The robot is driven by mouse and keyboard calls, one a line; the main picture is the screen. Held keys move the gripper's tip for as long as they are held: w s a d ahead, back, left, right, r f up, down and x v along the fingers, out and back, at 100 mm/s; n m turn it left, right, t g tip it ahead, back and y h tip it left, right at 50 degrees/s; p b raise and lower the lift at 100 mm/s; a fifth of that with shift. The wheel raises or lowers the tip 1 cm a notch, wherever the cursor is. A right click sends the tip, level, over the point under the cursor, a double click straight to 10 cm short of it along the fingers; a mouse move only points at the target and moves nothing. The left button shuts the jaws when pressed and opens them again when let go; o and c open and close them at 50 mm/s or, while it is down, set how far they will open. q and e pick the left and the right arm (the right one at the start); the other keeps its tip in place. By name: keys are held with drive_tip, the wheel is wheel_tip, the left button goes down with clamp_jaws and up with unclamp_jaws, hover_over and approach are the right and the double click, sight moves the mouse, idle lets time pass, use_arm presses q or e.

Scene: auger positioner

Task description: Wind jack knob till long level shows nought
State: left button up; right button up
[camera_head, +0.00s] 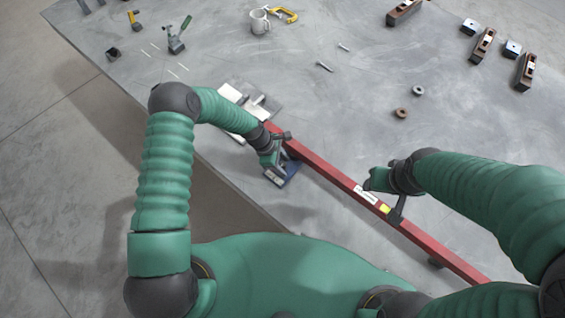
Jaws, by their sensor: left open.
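The long red level (335,174) runs diagonally from the middle of the table to the lower right. Its yellow vial (385,208) shows near the middle, but the reading is too small to make out.
White and grey plates (232,93) lie behind my left gripper. A mug (259,21), a yellow clamp (285,14), two rings (402,113) and several brown wooden planes (483,44) lie farther back. The table's left edge (120,85) runs near my left arm.

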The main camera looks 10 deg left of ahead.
use_arm(q)
clamp_jaws()
drive_tip(key=shift+w, duration=0.1)
idle(0.4)
